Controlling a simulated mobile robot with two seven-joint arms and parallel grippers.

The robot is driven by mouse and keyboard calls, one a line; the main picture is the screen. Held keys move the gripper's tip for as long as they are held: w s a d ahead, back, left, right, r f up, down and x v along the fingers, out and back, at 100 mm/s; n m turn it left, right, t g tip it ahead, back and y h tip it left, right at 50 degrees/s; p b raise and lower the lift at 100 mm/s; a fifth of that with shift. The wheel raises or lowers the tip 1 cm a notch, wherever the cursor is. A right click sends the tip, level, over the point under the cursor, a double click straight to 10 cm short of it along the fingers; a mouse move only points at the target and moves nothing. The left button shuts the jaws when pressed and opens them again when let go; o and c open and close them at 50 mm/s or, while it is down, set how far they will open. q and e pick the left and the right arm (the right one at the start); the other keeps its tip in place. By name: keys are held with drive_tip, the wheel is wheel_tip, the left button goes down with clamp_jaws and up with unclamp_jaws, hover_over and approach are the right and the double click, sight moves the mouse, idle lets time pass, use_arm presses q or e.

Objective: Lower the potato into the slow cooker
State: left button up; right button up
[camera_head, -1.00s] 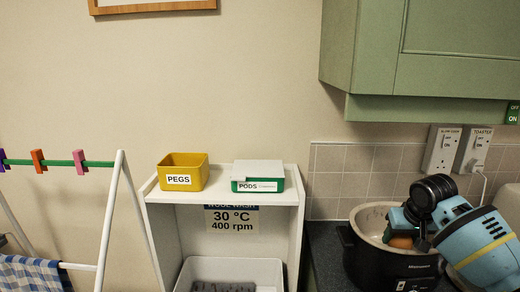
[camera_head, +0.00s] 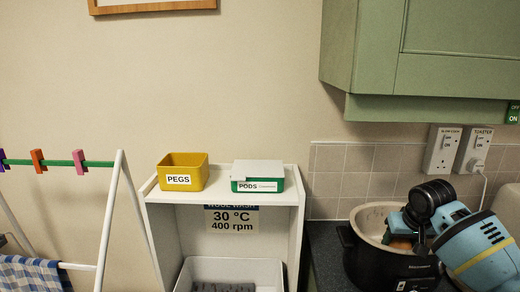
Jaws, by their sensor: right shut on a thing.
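The black slow cooker (camera_head: 390,268) with a pale inner pot stands on the dark counter at the lower right. My right gripper (camera_head: 402,238) reaches over its open top from the right, shut on the brown potato (camera_head: 401,243). The potato is at the mouth of the pot, mostly hidden by the gripper. I cannot tell whether it touches the pot's inside. My left gripper is not in view.
A green wall cupboard (camera_head: 440,50) hangs above the cooker. Wall sockets (camera_head: 442,150) with a plugged-in cord are behind my arm. A white shelf unit (camera_head: 225,198) holding a yellow pegs box (camera_head: 183,172) and a pods box (camera_head: 257,176) stands to the left.

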drive_tip(key=shift+f, duration=1.6)
idle(1.0)
drive_tip(key=o, duration=1.2)
